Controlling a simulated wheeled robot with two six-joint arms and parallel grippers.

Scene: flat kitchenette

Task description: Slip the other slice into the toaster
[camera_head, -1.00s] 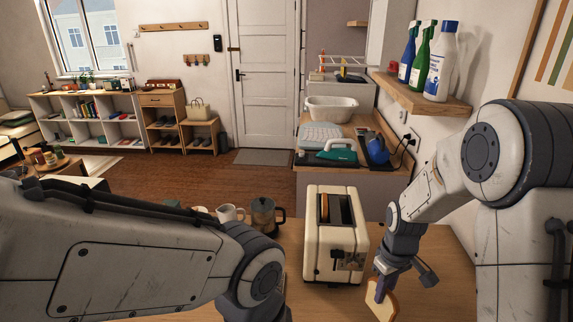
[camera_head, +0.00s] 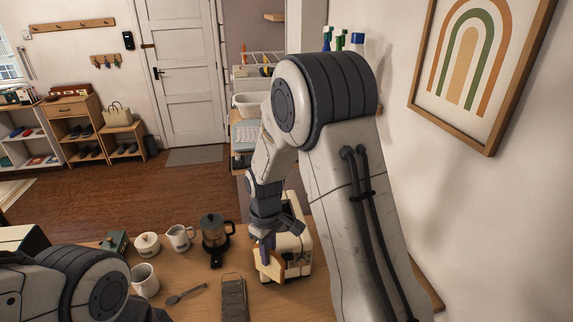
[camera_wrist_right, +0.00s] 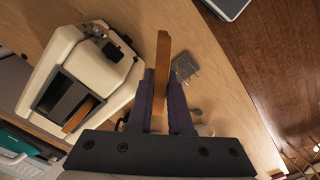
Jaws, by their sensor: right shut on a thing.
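The cream toaster (camera_head: 304,245) stands on the wooden counter, partly hidden behind my right arm. In the right wrist view the toaster (camera_wrist_right: 112,72) is at the left, with one slot dark and empty and a brown slice (camera_wrist_right: 78,116) in the other. My right gripper (camera_head: 267,246) is shut on the other bread slice (camera_head: 266,266). In the right wrist view this slice (camera_wrist_right: 162,62) shows edge-on between the two fingers (camera_wrist_right: 164,100), beside the toaster and apart from it. My left arm enters at the lower left, its gripper out of view.
A coffee press (camera_head: 214,232), white jug (camera_head: 180,238), lidded pot (camera_head: 147,245) and mug (camera_head: 145,280) stand left of the toaster. A spoon (camera_head: 187,293) and a grater (camera_head: 233,298) lie in front. A wall is at the right.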

